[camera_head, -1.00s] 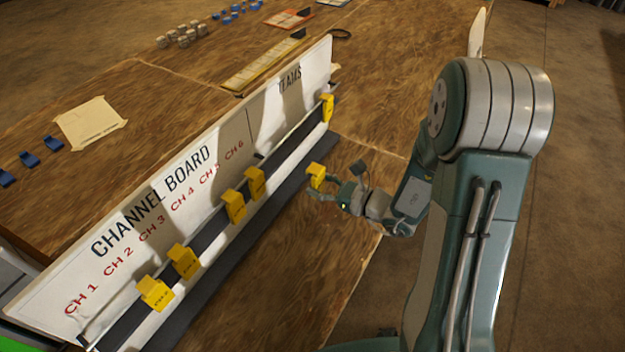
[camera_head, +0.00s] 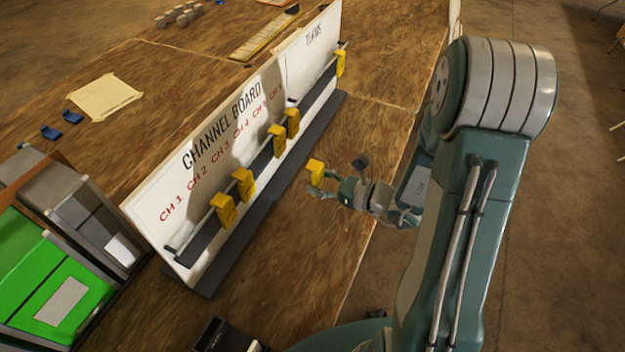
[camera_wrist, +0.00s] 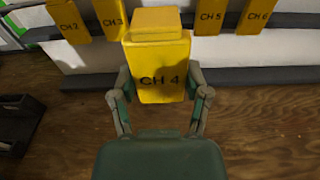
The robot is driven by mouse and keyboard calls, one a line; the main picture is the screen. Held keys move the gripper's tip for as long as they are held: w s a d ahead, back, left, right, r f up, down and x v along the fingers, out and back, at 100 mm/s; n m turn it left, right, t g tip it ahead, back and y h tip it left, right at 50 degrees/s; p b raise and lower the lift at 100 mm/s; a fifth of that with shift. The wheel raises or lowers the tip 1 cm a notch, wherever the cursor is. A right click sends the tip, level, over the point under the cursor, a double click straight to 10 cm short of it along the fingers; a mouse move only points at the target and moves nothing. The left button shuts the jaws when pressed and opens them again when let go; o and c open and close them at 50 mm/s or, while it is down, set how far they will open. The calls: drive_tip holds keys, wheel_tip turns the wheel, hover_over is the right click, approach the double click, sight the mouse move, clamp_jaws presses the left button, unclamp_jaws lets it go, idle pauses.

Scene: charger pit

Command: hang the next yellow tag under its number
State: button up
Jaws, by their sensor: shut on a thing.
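My gripper (camera_head: 322,186) is shut on a yellow tag (camera_head: 315,170), held upright off the front of the white channel board (camera_head: 150,205). In the wrist view the held tag (camera_wrist: 162,82) reads CH 4, between my fingers (camera_wrist: 160,88). Behind it, tags CH 2 (camera_wrist: 68,22), CH 3 (camera_wrist: 110,18), CH 5 (camera_wrist: 210,18) and CH 6 (camera_wrist: 256,16) hang on the rail. The held tag covers the stretch between CH 3 and CH 5. Red channel numbers run along the board.
A green-fronted case (camera_head: 60,290) stands at the lower left. A dark box (camera_wrist: 18,120) sits on the wooden table (camera_head: 290,250) at the left of the wrist view. A paper sheet (camera_head: 103,97) and blue clips (camera_head: 72,117) lie behind the board. The table before the board is mostly clear.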

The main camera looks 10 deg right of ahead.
drive_tip(key=shift+w+d, duration=0.15)
drive_tip(key=shift+w, duration=0.2)
drive_tip(key=shift+w+a, duration=0.15)
drive_tip(key=shift+a, duration=0.05)
drive_tip(key=shift+s+a+r+x, duration=0.1)
drive_tip(key=shift+r+x, duration=0.15)
drive_tip(key=shift+x, duration=1.9)
drive_tip(key=shift+s+a+r+x, duration=0.1)
drive_tip(key=shift+r+x, duration=0.1)
drive_tip(key=shift+x, duration=2)
drive_tip(key=shift+s+a+r+x, duration=0.1)
drive_tip(key=shift+r+x, duration=0.15)
drive_tip(key=shift+x, duration=1.9)
drive_tip(key=shift+w+f, duration=0.15)
drive_tip(key=shift+f, duration=0.55)
